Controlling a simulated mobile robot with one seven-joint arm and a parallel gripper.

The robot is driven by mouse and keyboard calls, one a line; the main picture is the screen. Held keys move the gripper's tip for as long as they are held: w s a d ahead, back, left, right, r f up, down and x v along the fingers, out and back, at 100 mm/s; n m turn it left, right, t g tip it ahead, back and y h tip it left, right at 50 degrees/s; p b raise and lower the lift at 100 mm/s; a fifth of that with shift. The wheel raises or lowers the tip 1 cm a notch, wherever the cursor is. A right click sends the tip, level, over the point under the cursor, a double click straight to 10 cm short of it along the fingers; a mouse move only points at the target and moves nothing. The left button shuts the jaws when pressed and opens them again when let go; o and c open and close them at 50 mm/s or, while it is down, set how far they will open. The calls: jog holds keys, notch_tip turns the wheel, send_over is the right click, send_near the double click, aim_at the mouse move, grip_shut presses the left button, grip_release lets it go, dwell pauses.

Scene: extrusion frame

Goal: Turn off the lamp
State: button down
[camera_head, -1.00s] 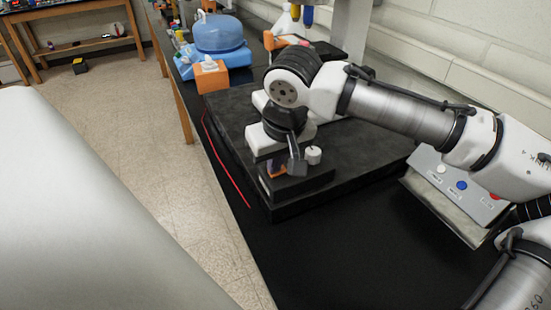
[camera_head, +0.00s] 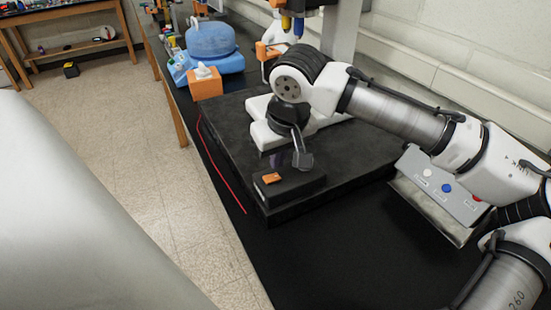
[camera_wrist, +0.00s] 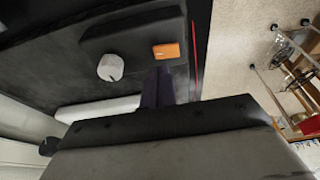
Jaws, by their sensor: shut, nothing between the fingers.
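A low black box (camera_head: 290,190) on the front of a large black base (camera_head: 240,150) carries an orange switch (camera_head: 271,178). In the wrist view the orange switch (camera_wrist: 166,50) sits beside a round white knob (camera_wrist: 110,67). The knob is hidden behind my gripper in the head view. No lamp head or light is clearly visible, and I cannot tell whether the lamp is lit.
A grey control panel with white, blue and red buttons (camera_head: 445,187) stands at the right. A blue round container (camera_head: 210,38) and an orange box (camera_head: 205,83) stand at the back left. A red cable (camera_head: 222,170) runs along the base's left side. The front black tabletop is bare.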

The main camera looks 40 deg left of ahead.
jog(key=w+b+v, duration=0.1)
jog(key=b+v, duration=0.1)
jog(key=v, duration=0.9)
jog(key=shift+r, duration=0.25)
jog(key=shift+s+d, duration=0.1)
